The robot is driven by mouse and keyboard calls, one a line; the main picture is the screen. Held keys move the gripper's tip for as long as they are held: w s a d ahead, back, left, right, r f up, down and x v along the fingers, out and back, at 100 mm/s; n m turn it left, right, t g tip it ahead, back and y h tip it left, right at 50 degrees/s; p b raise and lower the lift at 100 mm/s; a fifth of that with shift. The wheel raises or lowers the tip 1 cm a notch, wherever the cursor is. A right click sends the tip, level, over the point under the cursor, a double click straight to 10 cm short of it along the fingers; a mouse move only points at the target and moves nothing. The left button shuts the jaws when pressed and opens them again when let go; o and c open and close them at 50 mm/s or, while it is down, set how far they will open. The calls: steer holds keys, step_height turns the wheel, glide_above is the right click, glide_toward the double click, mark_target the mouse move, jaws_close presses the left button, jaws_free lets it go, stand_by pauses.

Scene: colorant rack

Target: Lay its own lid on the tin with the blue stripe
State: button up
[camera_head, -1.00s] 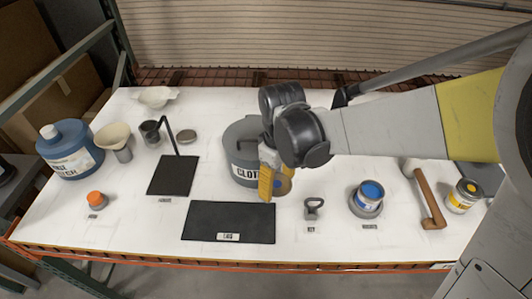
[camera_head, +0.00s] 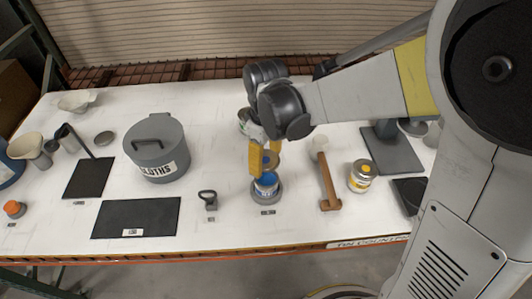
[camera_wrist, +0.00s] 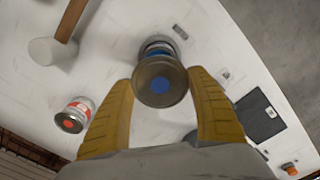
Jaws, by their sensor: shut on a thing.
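My gripper (camera_head: 264,164) has yellow fingers and is shut on a round metal lid with a blue dot (camera_wrist: 160,85). In the head view the lid (camera_head: 272,159) shows partly between the fingers. The lid appears held above the tin; the exact gap cannot be told.
A tin with a red dot (camera_wrist: 74,115) is behind the gripper.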

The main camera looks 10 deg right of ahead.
steer(key=shift+d+f+b, duration=0.15)
steer(key=shift+f+b, duration=2.35)
steer(key=shift+f, duration=0.4)
steer(key=shift+f+b, duration=0.45)
steer(key=shift+f, duration=0.05)
steer(key=shift+r, duration=0.25)
steer(key=shift+f, duration=0.45)
steer(key=shift+c, duration=0.3)
steer(key=o, duration=0.9)
